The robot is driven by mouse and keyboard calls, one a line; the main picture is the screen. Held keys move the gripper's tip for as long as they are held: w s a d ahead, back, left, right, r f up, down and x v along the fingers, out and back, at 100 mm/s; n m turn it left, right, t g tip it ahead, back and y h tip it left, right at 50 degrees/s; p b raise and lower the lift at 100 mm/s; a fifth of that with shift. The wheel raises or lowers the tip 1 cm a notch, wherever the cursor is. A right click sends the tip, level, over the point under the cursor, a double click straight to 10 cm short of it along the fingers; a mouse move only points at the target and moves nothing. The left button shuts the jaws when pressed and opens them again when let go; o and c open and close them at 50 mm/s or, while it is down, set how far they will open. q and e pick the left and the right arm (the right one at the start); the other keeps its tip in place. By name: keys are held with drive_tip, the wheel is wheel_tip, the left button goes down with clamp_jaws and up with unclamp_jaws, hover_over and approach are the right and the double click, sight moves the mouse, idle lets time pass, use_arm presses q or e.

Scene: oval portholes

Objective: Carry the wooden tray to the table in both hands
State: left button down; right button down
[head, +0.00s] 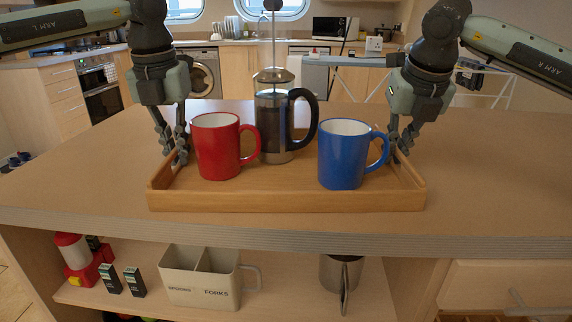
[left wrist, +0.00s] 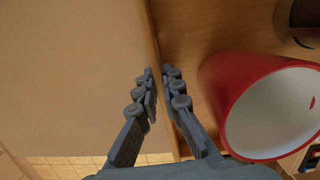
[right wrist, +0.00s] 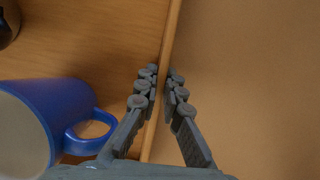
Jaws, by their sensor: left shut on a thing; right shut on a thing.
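The wooden tray (head: 285,201) is on the wooden counter in the head view, its long side facing me. It holds a red mug (head: 216,148) at left, a blue mug (head: 343,156) at right and a French press (head: 272,128) behind and between them. My left gripper (head: 178,160) is shut on the tray's left wall, which runs between its fingers in the left wrist view (left wrist: 160,75). My right gripper (head: 398,152) is shut on the right wall, also between the fingers in the right wrist view (right wrist: 162,75). I cannot tell whether the tray is lifted.
The counter (head: 490,205) is clear on both sides of the tray. A shelf below holds a cutlery holder (head: 200,280), a metal jug (head: 341,272) and a red and white object (head: 78,258). A drying rack (head: 490,85) stands behind, at right.

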use_arm(q)
drive_tip(key=shift+w+r, duration=0.1)
drive_tip(key=shift+r, duration=0.15)
use_arm(e)
drive_tip(key=shift+w+r, duration=0.1)
drive_tip(key=shift+r, duration=0.15)
